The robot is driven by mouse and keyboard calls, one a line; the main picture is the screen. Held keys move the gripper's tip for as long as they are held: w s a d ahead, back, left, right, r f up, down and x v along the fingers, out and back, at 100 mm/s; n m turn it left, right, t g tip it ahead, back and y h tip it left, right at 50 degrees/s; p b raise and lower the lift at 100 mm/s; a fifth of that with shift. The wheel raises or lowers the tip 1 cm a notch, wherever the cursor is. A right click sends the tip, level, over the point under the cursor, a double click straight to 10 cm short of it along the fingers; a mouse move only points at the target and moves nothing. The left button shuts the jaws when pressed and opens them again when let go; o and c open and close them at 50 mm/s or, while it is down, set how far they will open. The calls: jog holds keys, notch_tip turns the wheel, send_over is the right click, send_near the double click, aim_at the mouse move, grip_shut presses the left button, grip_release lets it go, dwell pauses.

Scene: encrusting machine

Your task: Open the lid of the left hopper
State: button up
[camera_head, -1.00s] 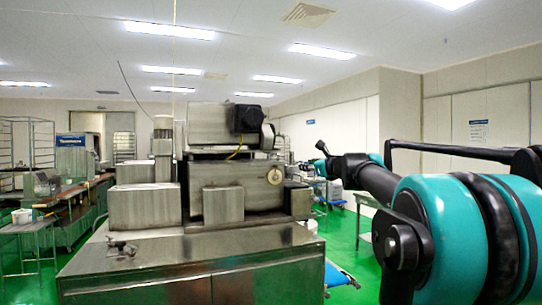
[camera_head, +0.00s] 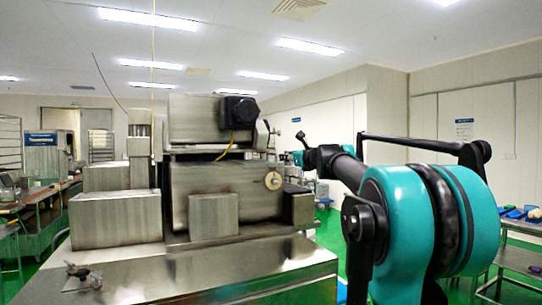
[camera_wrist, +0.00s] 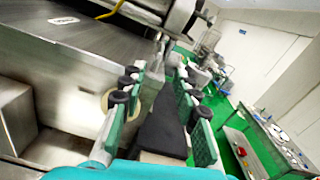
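The steel encrusting machine (camera_head: 225,190) stands ahead in the head view. Its upper steel box (camera_head: 195,120) carries a black motor-like unit (camera_head: 238,111) with a yellow cable. I cannot tell which part is the left hopper's lid; no raised lid shows. My gripper (camera_wrist: 160,75) is open in the wrist view, its two green fingers with black knobs apart. A dark block (camera_wrist: 163,130) shows in the gap between them, with no visible grip on it. The machine's steel side (camera_wrist: 85,55) and a pale round disc (camera_wrist: 108,98) are to the left of the fingers.
A bench with equipment (camera_head: 45,215) stands at the left. A table with blue trays (camera_head: 520,225) is at the right edge. The wrist view shows a steel table (camera_wrist: 265,140) with small items at right.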

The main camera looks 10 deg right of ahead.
aim_at(275, 154)
jog(key=x, duration=1.4)
jog(key=shift+w+a, duration=0.15)
jog(key=shift+w, duration=0.2)
grip_shut()
